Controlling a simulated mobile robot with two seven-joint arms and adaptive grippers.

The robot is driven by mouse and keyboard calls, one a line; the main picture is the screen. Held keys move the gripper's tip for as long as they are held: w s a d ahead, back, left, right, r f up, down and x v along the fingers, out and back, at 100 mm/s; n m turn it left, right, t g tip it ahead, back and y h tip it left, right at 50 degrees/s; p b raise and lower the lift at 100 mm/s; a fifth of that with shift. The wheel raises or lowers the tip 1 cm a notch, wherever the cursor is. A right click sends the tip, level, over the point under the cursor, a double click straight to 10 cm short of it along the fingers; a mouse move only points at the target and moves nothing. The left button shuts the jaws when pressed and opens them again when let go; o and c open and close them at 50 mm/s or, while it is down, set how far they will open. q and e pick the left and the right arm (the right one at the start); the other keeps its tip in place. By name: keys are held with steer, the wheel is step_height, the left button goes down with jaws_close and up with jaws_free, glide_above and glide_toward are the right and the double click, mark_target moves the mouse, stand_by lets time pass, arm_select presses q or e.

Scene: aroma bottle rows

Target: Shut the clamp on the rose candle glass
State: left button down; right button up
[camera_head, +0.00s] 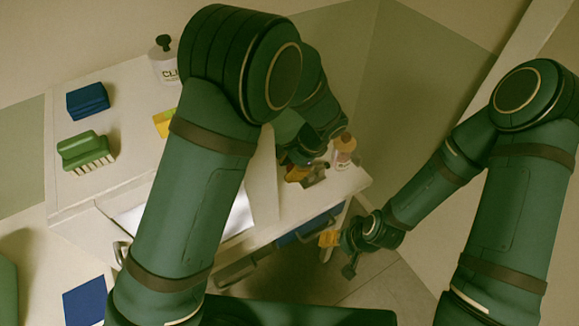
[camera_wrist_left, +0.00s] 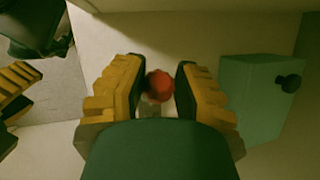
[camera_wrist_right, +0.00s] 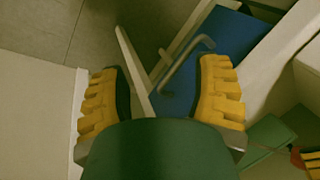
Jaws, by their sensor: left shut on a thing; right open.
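My left gripper (camera_head: 298,172) is low over the right end of the white table, partly hidden by its own arm. In the left wrist view its yellow-padded fingers (camera_wrist_left: 160,92) are closed in on a red, round-topped thing, which I take to be the rose candle glass (camera_wrist_left: 159,86). Its lower part is pale and mostly hidden by my gripper. In the head view a small bottle with an orange-pink top (camera_head: 345,149) stands just right of this gripper; I cannot tell whether it is the same thing.
On the table (camera_head: 120,190) are a blue block (camera_head: 88,101), a green brush (camera_head: 86,152) and a white pump bottle (camera_head: 164,60). A green box with a dark knob (camera_wrist_left: 252,100) stands beside my left gripper. A blue surface (camera_wrist_right: 215,60) lies past my right gripper.

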arm_select(q)
steer(key=shift+w+d+r+g+y+p, duration=0.35)
steer(key=shift+y+p, duration=0.25)
steer(key=shift+p, duration=0.35)
steer(key=shift+w+d+r+g+y+p, duration=0.35)
steer(key=shift+d+g+y+p, duration=0.15)
steer(key=shift+y+p, duration=0.15)
steer(key=shift+w+d+y, duration=0.1)
steer(key=shift+d+y, duration=0.1)
steer(key=shift+y, duration=0.05)
steer(key=shift+w+d+r+m+g+y+p, duration=0.15)
steer(key=shift+w+d+m+g+y+p, duration=0.2)
steer(key=shift+d+g+y, duration=0.2)
steer(key=shift+w+d+r+g+y+b, duration=0.2)
steer(key=shift+w+d+g+y+b, duration=0.3)
steer(key=shift+d+y, duration=0.35)
steer(key=shift+a, duration=0.1)
